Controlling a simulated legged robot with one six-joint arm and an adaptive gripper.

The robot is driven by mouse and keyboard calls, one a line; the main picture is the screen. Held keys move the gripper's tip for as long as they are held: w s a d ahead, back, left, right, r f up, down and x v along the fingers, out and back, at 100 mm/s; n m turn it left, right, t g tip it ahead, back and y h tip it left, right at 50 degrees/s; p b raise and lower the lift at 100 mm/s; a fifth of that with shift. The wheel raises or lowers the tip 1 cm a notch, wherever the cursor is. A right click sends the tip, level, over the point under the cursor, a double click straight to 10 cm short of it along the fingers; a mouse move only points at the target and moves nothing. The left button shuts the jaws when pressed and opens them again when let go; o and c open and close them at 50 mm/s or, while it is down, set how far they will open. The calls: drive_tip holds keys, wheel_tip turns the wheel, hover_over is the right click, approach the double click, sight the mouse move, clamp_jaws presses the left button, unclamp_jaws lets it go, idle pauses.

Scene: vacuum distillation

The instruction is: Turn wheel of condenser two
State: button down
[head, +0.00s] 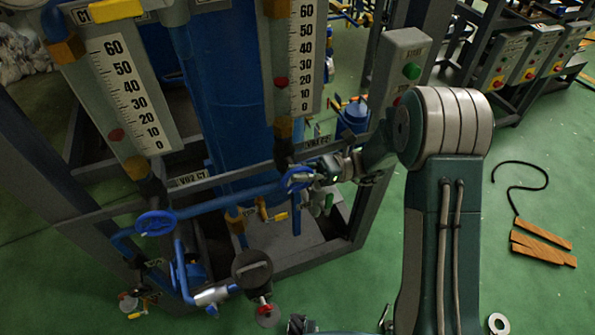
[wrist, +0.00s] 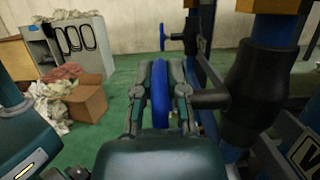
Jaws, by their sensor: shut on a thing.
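The blue handwheel of condenser two (head: 297,179) sits on the blue pipework below the right-hand scale. In the wrist view the same wheel (wrist: 160,98) stands edge-on between my two fingers. My gripper (head: 311,178) reaches it from the right and is shut on its rim, one finger on each face. In the wrist view my gripper (wrist: 161,84) has its fingertips against the wheel. The far part of the wheel is partly hidden by my fingers in the head view.
A second blue handwheel (head: 156,223) is on the left, under the C1 scale (head: 130,90); a blue wheel also shows farther off in the wrist view (wrist: 163,38). A grey control box (head: 405,65) stands close behind my arm. A dark pipe fitting (wrist: 252,92) is close on the right.

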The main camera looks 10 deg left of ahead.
drive_tip(key=shift+w+f, duration=0.1)
idle(0.3)
drive_tip(key=c, duration=0.7)
unclamp_jaws()
drive_tip(key=shift+w, duration=0.1)
